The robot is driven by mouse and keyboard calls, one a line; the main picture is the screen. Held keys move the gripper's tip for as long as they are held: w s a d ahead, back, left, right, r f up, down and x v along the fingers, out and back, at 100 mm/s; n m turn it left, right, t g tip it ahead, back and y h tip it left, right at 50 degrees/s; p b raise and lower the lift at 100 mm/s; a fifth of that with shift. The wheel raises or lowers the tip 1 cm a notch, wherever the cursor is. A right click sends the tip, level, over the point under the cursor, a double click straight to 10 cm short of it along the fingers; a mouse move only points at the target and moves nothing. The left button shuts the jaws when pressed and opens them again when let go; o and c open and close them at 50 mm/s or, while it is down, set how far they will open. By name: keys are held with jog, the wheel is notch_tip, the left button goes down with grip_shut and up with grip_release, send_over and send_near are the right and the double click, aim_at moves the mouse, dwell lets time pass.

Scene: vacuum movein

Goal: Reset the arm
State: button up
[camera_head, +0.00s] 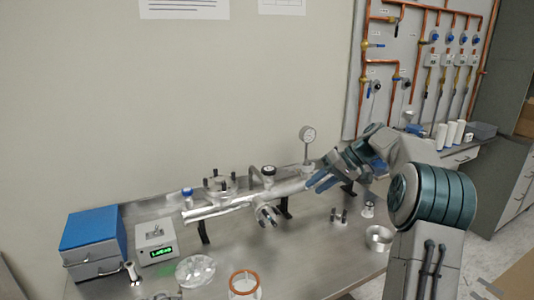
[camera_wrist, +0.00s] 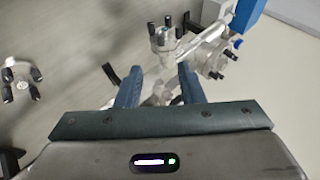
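My gripper (camera_head: 318,179) is at the right end of a silver vacuum tube assembly in the head view, with its blue fingers pointing left. In the wrist view my gripper (camera_wrist: 160,86) has its two blue fingers spread well apart. The silver tube (camera_head: 240,202) lies across black stands above the bench; it also shows beyond the fingers in the wrist view (camera_wrist: 200,45). Nothing is clearly gripped between the fingers. Part of the tube's right end is hidden behind my gripper, and I cannot tell whether the fingers touch it.
On the metal bench (camera_head: 290,270) stand a blue-topped box (camera_head: 92,230), a display unit (camera_head: 156,241), a glass dish (camera_head: 195,270), an orange-rimmed jar (camera_head: 245,284) and a metal ring (camera_head: 379,238). A round gauge (camera_head: 308,135) rises behind the tube. A copper-pipe panel (camera_head: 410,60) is on the wall.

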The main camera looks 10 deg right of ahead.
jog(key=s+a+r+m+h+p, duration=0.1)
jog(key=s+a+h, duration=0.2)
jog(key=s+a, duration=0.35)
jog(key=s+a+r+h, duration=0.1)
jog(key=s+a+h, duration=0.15)
jog(key=s, duration=0.65)
jog(key=s+f+h, duration=0.1)
jog(key=s+f, duration=0.1)
jog(key=s, duration=0.7)
jog(key=s+a+f+m+h+p, duration=0.1)
jog(key=s+f+h, duration=0.1)
jog(key=s, duration=0.8)
jog(key=shift+a+f+t, duration=0.15)
jog(key=shift+f+t, duration=0.15)
jog(key=shift+f, duration=0.5)
